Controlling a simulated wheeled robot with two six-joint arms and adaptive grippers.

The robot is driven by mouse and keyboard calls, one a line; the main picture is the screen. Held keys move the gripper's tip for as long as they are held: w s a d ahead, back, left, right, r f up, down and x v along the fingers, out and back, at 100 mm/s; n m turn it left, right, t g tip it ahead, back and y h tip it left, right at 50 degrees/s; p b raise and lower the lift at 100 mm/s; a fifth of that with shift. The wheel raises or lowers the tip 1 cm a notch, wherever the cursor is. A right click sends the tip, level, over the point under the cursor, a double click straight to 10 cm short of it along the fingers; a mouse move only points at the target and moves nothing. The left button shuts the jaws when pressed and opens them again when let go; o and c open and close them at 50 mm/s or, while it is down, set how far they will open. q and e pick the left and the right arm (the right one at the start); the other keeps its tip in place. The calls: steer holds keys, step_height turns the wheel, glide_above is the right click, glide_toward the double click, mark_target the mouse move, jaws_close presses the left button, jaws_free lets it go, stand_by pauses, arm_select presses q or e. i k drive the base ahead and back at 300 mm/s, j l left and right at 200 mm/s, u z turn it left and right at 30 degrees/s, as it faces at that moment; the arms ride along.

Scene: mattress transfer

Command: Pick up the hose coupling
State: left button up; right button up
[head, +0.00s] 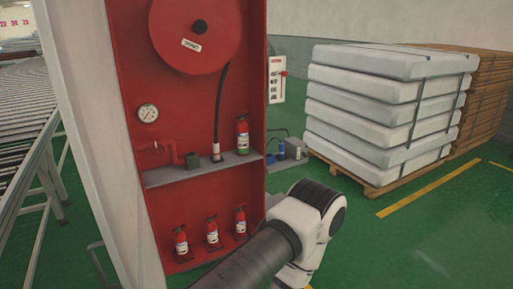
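A red cabinet (225,100) stands open in the middle of the head view. A black hose (220,100) hangs from a red reel (190,30) down to the cabinet's grey shelf (205,169). The hose coupling (216,152), small and silvery, is at the hose's lower end, upright at the shelf. One of my arms reaches up from the bottom, in front and to the right of the cabinet. Neither gripper's fingers show.
A red extinguisher (242,135) stands close right of the coupling. Several smaller ones stand below the shelf. A white post (95,120) borders the cabinet on the left. Strapped white mattresses (385,105) are stacked on a pallet at right. Green floor (430,235) at lower right is clear.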

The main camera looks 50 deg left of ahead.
mark_target(216, 146)
steer(key=i+u, duration=0.3)
steer(key=i, duration=0.15)
steer(key=i+l+u, duration=0.1)
steer(key=i+u, duration=0.15)
steer(key=i, duration=0.2)
steer(key=i+l+u, duration=0.15)
steer(key=i+u, duration=0.15)
steer(key=i, duration=0.15)
steer(key=i+j+u, duration=0.4)
steer(key=i+u, duration=0.45)
steer(key=i, duration=0.2)
steer(key=i+u, duration=0.4)
steer(key=i, duration=0.15)
steer(key=i+j+z, duration=0.15)
